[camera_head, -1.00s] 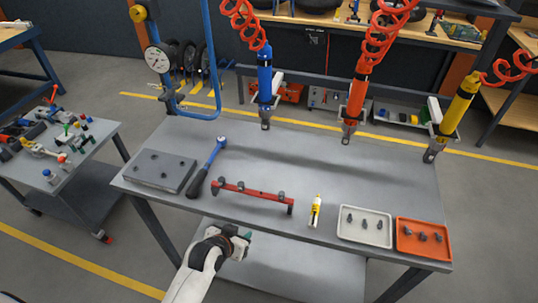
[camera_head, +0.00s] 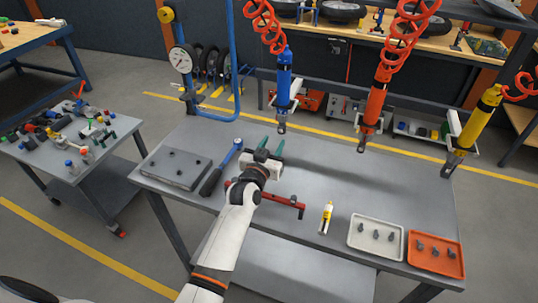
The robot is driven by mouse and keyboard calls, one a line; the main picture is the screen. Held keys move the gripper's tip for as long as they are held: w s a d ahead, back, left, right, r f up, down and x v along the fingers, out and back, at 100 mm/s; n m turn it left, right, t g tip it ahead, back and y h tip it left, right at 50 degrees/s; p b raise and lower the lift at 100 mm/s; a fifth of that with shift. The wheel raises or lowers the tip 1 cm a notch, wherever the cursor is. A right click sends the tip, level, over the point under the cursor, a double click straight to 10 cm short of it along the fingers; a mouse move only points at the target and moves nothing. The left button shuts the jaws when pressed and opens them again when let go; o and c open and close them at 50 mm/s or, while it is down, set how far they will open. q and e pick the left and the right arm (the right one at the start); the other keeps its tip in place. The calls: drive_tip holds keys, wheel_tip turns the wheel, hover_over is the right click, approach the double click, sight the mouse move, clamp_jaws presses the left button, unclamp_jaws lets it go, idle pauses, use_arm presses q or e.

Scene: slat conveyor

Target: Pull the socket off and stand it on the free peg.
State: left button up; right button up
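The ratchet wrench (camera_head: 224,164) lies on the table, its blue shaft pointing away and its dark handle nearer me. A socket on its head is too small to make out. The red rail (camera_head: 288,201) lies to its right and carries dark upright pieces. My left arm covers its middle, so I cannot tell which peg is free. My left gripper (camera_head: 272,147) is above the table, just right of the wrench head and beyond the rail. Its green-tipped fingers are apart, with nothing visible between them. My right gripper is out of view.
A grey plate with pegs (camera_head: 176,168) lies at the table's left. A yellow-and-white bottle (camera_head: 326,217), a white tray (camera_head: 353,235) and an orange tray (camera_head: 412,255) sit on the right. Blue (camera_head: 284,75), red (camera_head: 373,97) and yellow (camera_head: 478,118) tools hang over the back edge.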

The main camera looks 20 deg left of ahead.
sight(280, 131)
use_arm(q)
drive_tip(key=shift+w+d+b, duration=0.15)
drive_tip(key=shift+w+b, duration=1.45)
drive_tip(key=shift+w, duration=1.8)
drive_tip(key=c, duration=0.7)
